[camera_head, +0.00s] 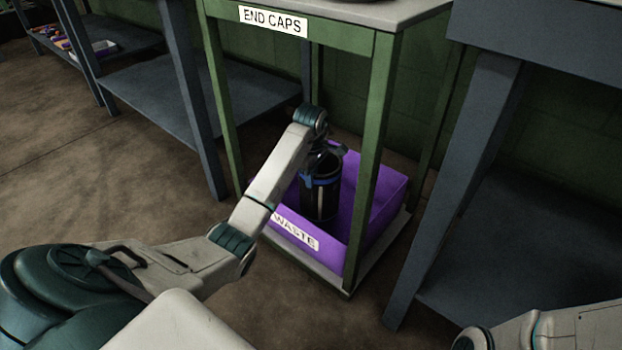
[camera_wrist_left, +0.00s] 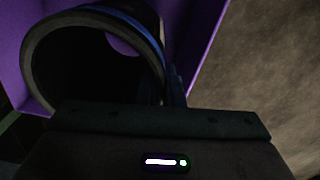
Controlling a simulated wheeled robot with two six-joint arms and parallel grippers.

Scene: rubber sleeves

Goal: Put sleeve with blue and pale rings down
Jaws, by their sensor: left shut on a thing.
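The sleeve with blue and pale rings (camera_head: 320,200) is a black cylinder with a blue band near its top; a small pale mark shows on its side. It stands about upright inside the purple bin labelled WASTE (camera_head: 389,205). My left gripper (camera_head: 322,165) is at the sleeve's upper end, shut on it. In the left wrist view, the sleeve's open round end (camera_wrist_left: 95,60) and blue band fill the upper left, with purple bin walls behind. Whether the sleeve's bottom touches the bin floor is hidden. My right gripper is out of view; only part of my right arm shows.
The bin sits on the low shelf (camera_head: 372,262) of a green-legged table labelled END CAPS (camera_head: 273,20). Its green legs stand close around my left arm. A grey-blue table leg (camera_head: 455,190) is at right. Bare floor (camera_head: 90,180) lies at left.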

